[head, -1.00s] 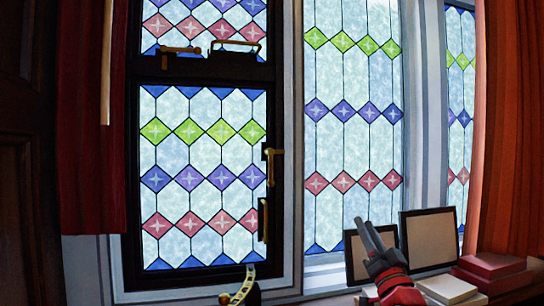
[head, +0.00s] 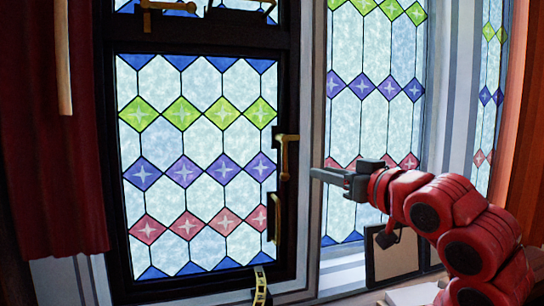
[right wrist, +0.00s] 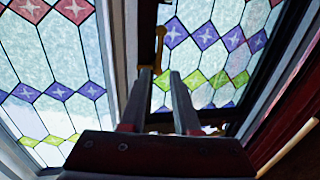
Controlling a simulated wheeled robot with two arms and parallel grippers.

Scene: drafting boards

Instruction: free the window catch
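The dark-framed leaded window (head: 109,160) fills the middle left of the head view and looks shut. A brass catch (head: 284,150) sits on its right edge, with its short arm at the top and a handle hanging down. It also shows in the right wrist view (right wrist: 160,45), just beyond my fingertips. A brass pull (head: 277,218) is lower on the same edge. My right gripper (head: 318,174) points left at the catch, a little to its right. Its fingers (right wrist: 161,72) are apart with nothing between them. My left gripper is not in view.
A perforated brass stay (head: 262,285) is at the window's bottom edge. More brass fittings (head: 165,6) are on the upper pane. A dark picture frame (head: 393,255) leans on the sill behind my right arm. Red curtains hang at both sides.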

